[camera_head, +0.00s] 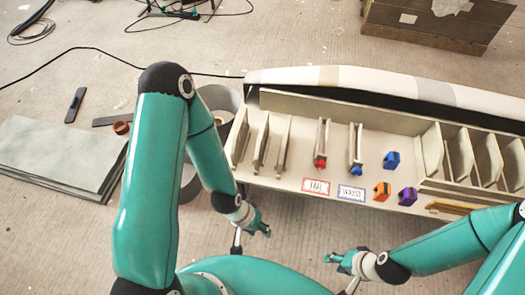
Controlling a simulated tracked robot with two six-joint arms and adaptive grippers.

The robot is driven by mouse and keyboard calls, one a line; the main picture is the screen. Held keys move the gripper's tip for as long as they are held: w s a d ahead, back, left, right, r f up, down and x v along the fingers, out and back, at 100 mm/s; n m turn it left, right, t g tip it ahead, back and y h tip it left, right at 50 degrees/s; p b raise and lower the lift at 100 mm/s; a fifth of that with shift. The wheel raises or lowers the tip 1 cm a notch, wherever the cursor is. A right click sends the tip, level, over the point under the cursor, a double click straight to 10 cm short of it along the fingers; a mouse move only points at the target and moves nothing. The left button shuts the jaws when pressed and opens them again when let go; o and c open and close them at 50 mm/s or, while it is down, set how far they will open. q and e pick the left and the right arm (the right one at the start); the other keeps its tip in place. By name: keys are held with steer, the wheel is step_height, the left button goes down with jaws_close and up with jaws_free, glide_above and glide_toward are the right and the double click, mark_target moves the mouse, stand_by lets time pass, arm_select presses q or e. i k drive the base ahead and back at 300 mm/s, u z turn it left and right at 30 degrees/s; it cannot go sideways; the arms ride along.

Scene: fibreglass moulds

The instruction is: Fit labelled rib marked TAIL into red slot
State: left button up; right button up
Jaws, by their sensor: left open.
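A red-bordered label (316,187), which seems to read TAIL, lies at the front of the pale mould bench (290,183). Behind it stands an upright pale piece with a red part (320,163) at its foot. I cannot tell whether this is a rib or the red slot. Several thin pale upright pieces (262,145) stand at the bench's left end, with no readable marking. My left gripper (264,230) is open and empty, in front of the bench's left end. My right gripper (333,258) is in front of the bench, apart from it; its fingers are too small to read.
A blue-bordered label (351,194) and an upright piece with a blue foot (355,165) are to the right. Pale dividers (460,155) fill the right end. A grey bin (220,98) stands left.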

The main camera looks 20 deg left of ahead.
mark_target(359, 116)
steer(key=z, duration=0.15)
steer(key=i, duration=0.85)
steer(key=u, duration=0.2)
steer(key=k, duration=0.7)
steer(key=z, duration=0.25)
steer(key=i, duration=0.75)
steer(key=u, duration=0.1)
